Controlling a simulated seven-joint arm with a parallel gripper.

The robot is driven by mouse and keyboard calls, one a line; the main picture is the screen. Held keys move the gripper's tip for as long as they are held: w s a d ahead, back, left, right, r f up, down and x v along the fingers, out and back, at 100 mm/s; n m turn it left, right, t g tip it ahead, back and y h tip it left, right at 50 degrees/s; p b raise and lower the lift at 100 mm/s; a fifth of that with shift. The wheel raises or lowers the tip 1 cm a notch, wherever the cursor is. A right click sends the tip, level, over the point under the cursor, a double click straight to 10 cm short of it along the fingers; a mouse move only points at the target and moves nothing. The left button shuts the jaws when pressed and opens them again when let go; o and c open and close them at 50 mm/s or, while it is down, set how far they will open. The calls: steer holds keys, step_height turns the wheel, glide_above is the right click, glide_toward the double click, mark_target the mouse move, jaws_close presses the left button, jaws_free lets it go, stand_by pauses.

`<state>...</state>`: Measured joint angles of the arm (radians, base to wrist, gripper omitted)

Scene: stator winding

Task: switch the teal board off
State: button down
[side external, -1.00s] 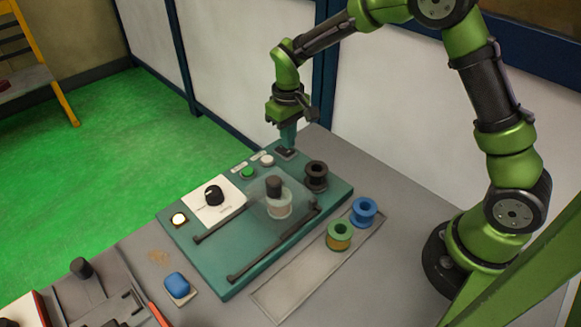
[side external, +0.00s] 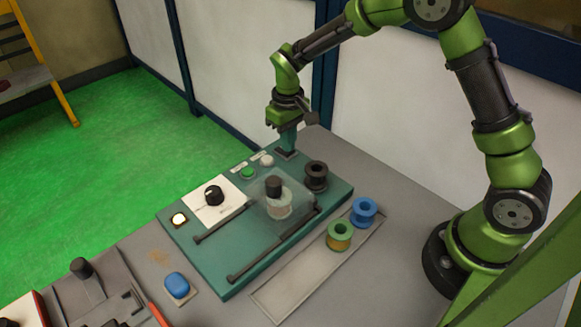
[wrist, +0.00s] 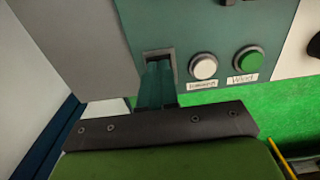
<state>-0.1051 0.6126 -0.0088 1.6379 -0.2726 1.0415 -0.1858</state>
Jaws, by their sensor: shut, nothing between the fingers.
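The teal board (side external: 215,262) lies on the grey bench. A small switch in a dark frame (side external: 280,156) sits at its far corner. The switch frame also shows in the wrist view (wrist: 159,54), left of a white button. My gripper (side external: 287,151) is shut and points down, its fingertips at the switch. In the wrist view my gripper's fingertips (wrist: 158,68) overlap the frame and hide most of the switch, so I cannot tell its position. A square lamp (side external: 179,219) at the board's left corner glows pale.
A white button (side external: 267,160) and a green button (side external: 247,173) sit close to the switch. A black knob (side external: 213,195) is on a white panel. A dark spool (side external: 316,176) stands right of my gripper. Blue (side external: 364,211) and green (side external: 339,235) spools stand on a strip in front.

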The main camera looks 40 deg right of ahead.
steer(key=shift+f, duration=0.4)
steer(key=shift+r, duration=3.55)
steer(key=s+r+m+t, duration=0.1)
steer(key=s+r+t, duration=0.1)
steer(key=s+r, duration=0.2)
steer(key=s+r+m+t+y, duration=0.1)
steer(key=s+r, duration=0.3)
steer(key=s, duration=0.6)
steer(key=s+d+r+m+t+y, duration=0.1)
steer(key=s+r+t, duration=0.3)
steer(key=s, duration=0.4)
steer(key=shift+r+m, duration=0.5)
steer(key=shift+r, duration=0.1)
steer(key=shift+f, duration=0.1)
